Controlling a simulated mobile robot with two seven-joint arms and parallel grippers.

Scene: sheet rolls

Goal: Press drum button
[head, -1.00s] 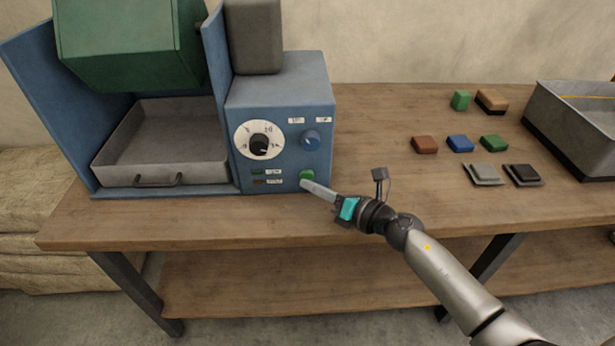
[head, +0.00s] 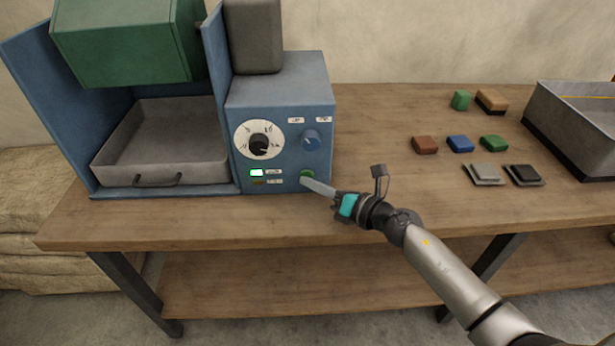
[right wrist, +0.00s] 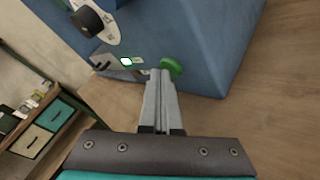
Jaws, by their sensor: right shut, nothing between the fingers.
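A green round button (head: 308,174) sits low on the right of the blue control box's front face (head: 288,160). It also shows in the right wrist view (right wrist: 172,67). My right gripper (head: 305,182) is shut and empty, with its fingertips at the button, seemingly touching it. They cover the button's lower part in the head view. A small lamp (head: 257,173) to the left of the button is lit bright whitish green. The green drum (head: 130,45) hangs in the blue housing over a grey tray (head: 107,170). My left gripper is in neither view.
The box also bears a white dial with a black knob (head: 259,145) and a blue knob (head: 310,140). Several coloured blocks, one of them blue (head: 460,143), lie on the wooden table (head: 380,110) to the right. A grey bin (head: 565,140) stands at the right edge.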

